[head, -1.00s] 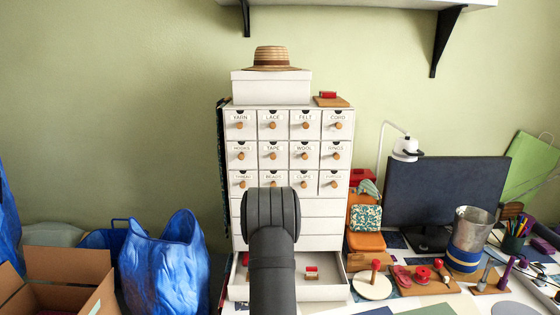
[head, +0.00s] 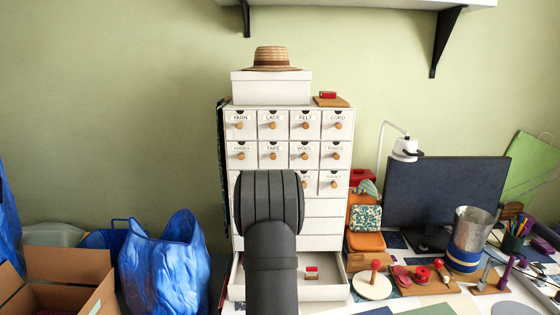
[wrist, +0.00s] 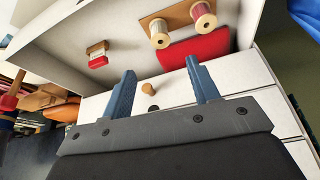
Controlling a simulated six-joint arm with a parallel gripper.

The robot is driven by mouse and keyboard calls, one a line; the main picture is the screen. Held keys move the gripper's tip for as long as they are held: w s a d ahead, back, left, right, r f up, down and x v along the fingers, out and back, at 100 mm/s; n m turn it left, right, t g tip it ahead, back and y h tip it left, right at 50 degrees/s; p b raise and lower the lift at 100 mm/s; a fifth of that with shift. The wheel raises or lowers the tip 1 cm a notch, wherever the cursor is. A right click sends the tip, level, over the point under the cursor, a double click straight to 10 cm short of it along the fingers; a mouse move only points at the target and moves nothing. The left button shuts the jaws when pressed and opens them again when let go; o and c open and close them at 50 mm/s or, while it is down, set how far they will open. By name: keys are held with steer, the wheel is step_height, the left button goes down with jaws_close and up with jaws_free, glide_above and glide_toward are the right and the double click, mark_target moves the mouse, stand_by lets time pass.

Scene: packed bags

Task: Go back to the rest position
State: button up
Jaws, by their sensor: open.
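My gripper (wrist: 160,67) shows in the wrist view with its two blue fingers spread apart and nothing between them. In the head view my own arm rises in front of the white drawer cabinet (head: 322,208) and hides the gripper. The bottom drawer (head: 320,292) of the cabinet is pulled open. In the wrist view the fingers point toward this drawer. A small red-topped block (wrist: 97,54) lies in it; it also shows in the head view (head: 311,272). Two thread spools (wrist: 180,32) on a wooden board and a red piece (wrist: 192,50) are there too.
A blue bag (head: 165,265) and an open cardboard box (head: 68,265) stand left of the cabinet. On the right are a dark monitor (head: 447,200), a metal bucket (head: 472,229) and a white lamp (head: 405,147). A shelf overhangs above.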

steer(key=x, duration=1.2)
steer(key=shift+w+f, duration=0.25)
steer(key=shift+f, duration=0.05)
step_height(320, 180, up, 7)
stand_by(0.8)
